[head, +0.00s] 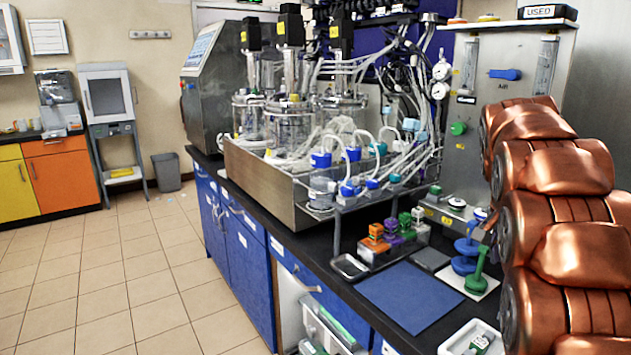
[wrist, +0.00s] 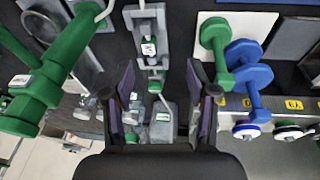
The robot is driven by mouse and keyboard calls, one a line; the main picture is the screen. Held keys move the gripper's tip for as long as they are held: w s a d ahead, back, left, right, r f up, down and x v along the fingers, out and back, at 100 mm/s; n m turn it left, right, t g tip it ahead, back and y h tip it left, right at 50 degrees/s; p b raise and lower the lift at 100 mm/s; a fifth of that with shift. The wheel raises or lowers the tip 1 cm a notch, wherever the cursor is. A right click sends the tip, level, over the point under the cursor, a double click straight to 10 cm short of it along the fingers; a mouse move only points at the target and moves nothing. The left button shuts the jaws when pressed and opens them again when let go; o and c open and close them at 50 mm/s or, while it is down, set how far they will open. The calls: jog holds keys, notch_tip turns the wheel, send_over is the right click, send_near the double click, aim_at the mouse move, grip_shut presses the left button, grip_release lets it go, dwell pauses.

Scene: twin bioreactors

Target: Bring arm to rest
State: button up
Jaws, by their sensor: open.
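My copper-coloured arm (head: 555,200) rises along the right side of the head view. My gripper does not show there. In the wrist view my gripper (wrist: 160,92) is open, its two dark fingers with purplish pads apart. Nothing is held between the pads. Beyond the fingers a grey holder with a green-banded part (wrist: 148,40) and small clear bottles with green parts show; I cannot tell their exact distance from the fingers.
A black bench holds the bioreactors (head: 285,120), a blue mat (head: 409,296), a rack with coloured blocks (head: 375,254) and a white tray (head: 472,338). Green (wrist: 216,52) and blue (wrist: 249,75) handled tools lie right of my gripper.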

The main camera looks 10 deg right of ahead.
jog(key=s+a+f+n+g+y, duration=0.1)
jog(key=s+a+f+n, duration=0.25)
jog(key=s+a, duration=0.45)
jog(key=s+a+f+n+y, duration=0.1)
jog(key=s+a+f+n, duration=0.25)
jog(key=s+a, duration=0.4)
jog(key=s+a+f+n+g+y, duration=0.1)
jog(key=s+a+f+n, duration=0.25)
jog(key=s+a, duration=0.3)
jog(key=s+a+f+n+g, duration=0.1)
jog(key=s+a+f+n, duration=0.1)
jog(key=s+a+f, duration=0.45)
notch_tip(320, 180, up, 16)
jog(key=s+d+t+p, duration=0.1)
jog(key=p, duration=1.3)
jog(key=shift+s+r, duration=0.15)
jog(key=shift+r, duration=0.1)
jog(key=shift+d+n, duration=0.1)
jog(key=shift+n, duration=0.15)
